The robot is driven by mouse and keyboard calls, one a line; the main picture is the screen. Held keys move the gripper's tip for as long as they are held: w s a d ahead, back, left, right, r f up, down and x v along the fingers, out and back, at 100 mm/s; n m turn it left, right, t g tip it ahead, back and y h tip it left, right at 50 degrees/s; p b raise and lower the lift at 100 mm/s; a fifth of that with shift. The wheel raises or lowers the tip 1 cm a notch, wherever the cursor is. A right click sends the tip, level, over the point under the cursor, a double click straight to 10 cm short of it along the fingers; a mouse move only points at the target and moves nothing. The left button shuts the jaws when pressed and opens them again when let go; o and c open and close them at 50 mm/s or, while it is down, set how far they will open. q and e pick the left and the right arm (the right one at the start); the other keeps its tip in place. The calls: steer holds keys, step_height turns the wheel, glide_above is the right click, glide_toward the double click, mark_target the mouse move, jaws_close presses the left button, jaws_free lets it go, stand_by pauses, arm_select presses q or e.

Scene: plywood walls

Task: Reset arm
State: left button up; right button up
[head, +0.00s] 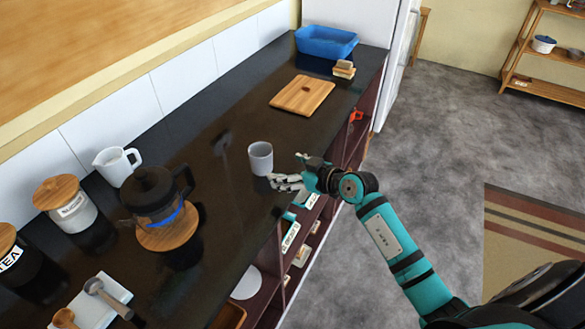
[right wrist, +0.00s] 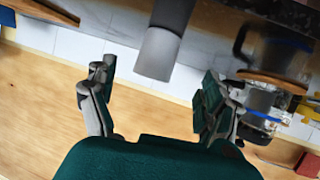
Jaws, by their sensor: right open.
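My right gripper (head: 284,181) is at the counter's front edge, just right of and nearer than a white-grey cup (head: 261,158). The cup stands upright on the dark counter (head: 215,145). In the right wrist view, my right gripper (right wrist: 160,72) has its two fingers spread wide apart, with nothing held. The cup (right wrist: 158,50) shows beyond the fingertips, between the fingers and clear of both. My right arm reaches in from the lower right in the head view. My left gripper is not in view.
A French press (head: 152,190) on a round wooden coaster, a white pitcher (head: 117,164) and jars stand to the left. A cutting board (head: 302,95), a sponge stack (head: 344,69) and a blue basin (head: 326,41) lie farther back. Open shelves sit under the counter.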

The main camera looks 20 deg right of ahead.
steer(key=shift+s+d+r, duration=0.3)
steer(key=shift+s, duration=0.25)
